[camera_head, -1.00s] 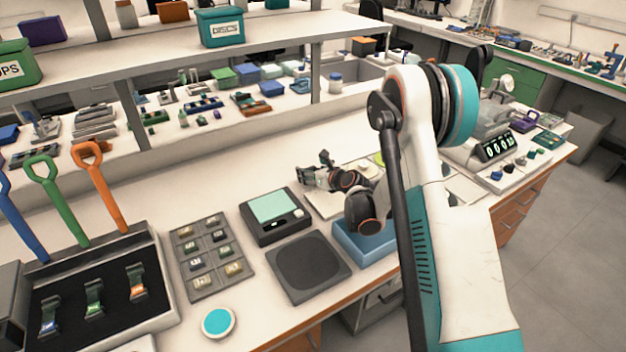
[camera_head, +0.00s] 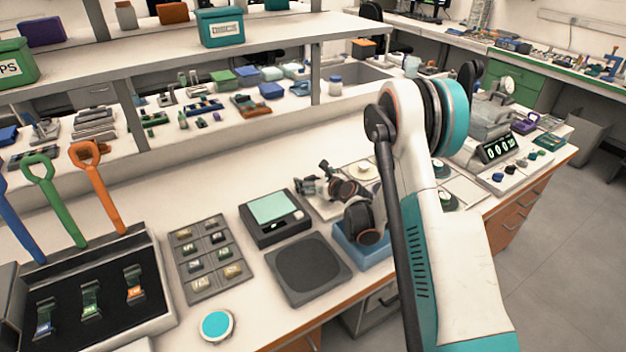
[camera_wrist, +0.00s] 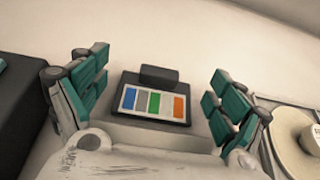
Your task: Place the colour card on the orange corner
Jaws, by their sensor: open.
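The colour card (camera_wrist: 154,103) shows in the wrist view as a pale strip with blue, grey, green and orange bars. It lies on a dark plate with a black raised block (camera_wrist: 159,76) at its far side. My gripper (camera_wrist: 158,84) is open, with one teal-padded finger to the left of the card and the other to the right, both apart from it. In the head view my gripper (camera_head: 318,182) is low over the bench behind the blue tray. The card cannot be made out there. I cannot identify an orange corner in either view.
A device with a pale green panel (camera_head: 273,208) stands left of my gripper, with a dark square pad (camera_head: 307,270) in front. The blue tray (camera_head: 352,254) is close under my wrist. A pale round object (camera_wrist: 308,138) is right of my fingers.

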